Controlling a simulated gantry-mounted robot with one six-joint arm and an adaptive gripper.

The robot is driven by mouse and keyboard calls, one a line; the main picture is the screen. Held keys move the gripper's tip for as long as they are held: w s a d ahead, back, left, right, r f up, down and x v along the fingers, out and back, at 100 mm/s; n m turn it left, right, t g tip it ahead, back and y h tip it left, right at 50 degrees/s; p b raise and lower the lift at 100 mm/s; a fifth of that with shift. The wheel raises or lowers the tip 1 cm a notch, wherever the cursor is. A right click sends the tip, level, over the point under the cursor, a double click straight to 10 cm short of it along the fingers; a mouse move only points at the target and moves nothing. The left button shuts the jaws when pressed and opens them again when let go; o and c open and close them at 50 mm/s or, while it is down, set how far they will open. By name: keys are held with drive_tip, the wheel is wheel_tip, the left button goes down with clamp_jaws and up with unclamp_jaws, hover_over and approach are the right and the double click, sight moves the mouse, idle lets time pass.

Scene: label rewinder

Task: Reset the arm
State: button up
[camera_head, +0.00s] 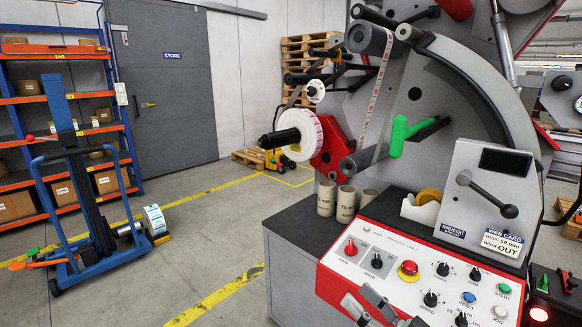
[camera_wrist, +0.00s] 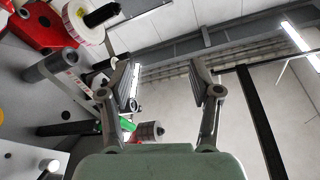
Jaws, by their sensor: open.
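My gripper (camera_head: 362,299) shows at the bottom edge of the head view, in front of the red and white control panel (camera_head: 408,262). Its two grey fingers are spread apart with nothing between them. In the wrist view my gripper (camera_wrist: 166,75) is also open and empty, with the wall and ceiling behind the gap. The rest of my arm is out of the head view. The label rewinder stands on the right, with a white label roll (camera_head: 303,134) on a black-tipped spindle and a green handle (camera_head: 399,134) beside a grey roller. The roll also shows in the wrist view (camera_wrist: 84,22).
Several cardboard cores (camera_head: 346,203) and a tape dispenser (camera_head: 421,208) stand on the dark bench top behind the panel. A sign box (camera_head: 486,203) with a black lever rises at right. A blue lift trolley (camera_head: 88,225) stands left on open floor, near orange shelving (camera_head: 63,137).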

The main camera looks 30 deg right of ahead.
drive_tip(key=w+a+n+g+y+p, duration=0.2)
drive_tip(key=w+a+n+g+p, duration=0.15)
drive_tip(key=a, duration=1.25)
drive_tip(key=s+a+r+g+h+p, duration=0.1)
drive_tip(key=s+a+g+h+p, duration=0.2)
drive_tip(key=a, duration=0.6)
drive_tip(key=s+a+r+g+h+p, duration=0.1)
drive_tip(key=s+a+p, duration=0.35)
drive_tip(key=a, duration=0.35)
wheel_tip(320, 180, up, 38)
drive_tip(key=p, duration=3.7)
drive_tip(key=shift+m+h+p, duration=0.35)
drive_tip(key=shift+h, duration=0.05)
drive_tip(key=shift+s+r, duration=0.1)
